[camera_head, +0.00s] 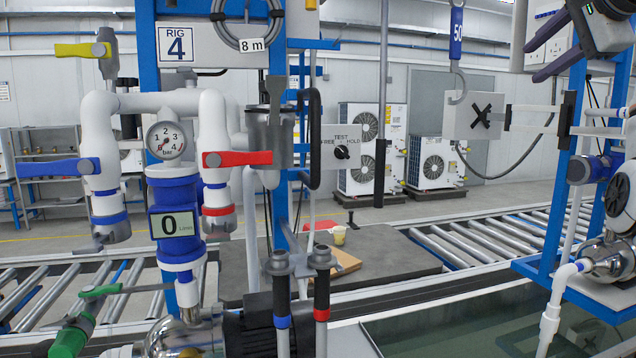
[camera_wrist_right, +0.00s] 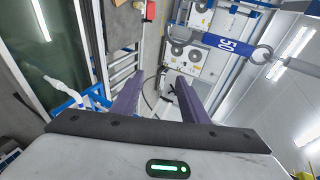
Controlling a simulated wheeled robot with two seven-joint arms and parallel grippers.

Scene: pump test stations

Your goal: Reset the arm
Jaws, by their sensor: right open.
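My right gripper (camera_head: 526,62) is at the upper right of the head view, with two dark purple fingers pointing left. It is open, with nothing between the fingers. In the right wrist view its two fingers (camera_wrist_right: 163,88) stand apart with a clear gap between them. It is up in the air and touches nothing that I can see. My left gripper and left arm are not in the head view.
A hook with a blue 50 tag (camera_head: 456,32) hangs left of my right gripper. A plate with a black cross handle (camera_head: 482,116) is below. Rig 4 (camera_head: 176,45), with coloured valve levers and a gauge (camera_head: 166,141), fills the left. Roller conveyors (camera_head: 480,235) run behind.

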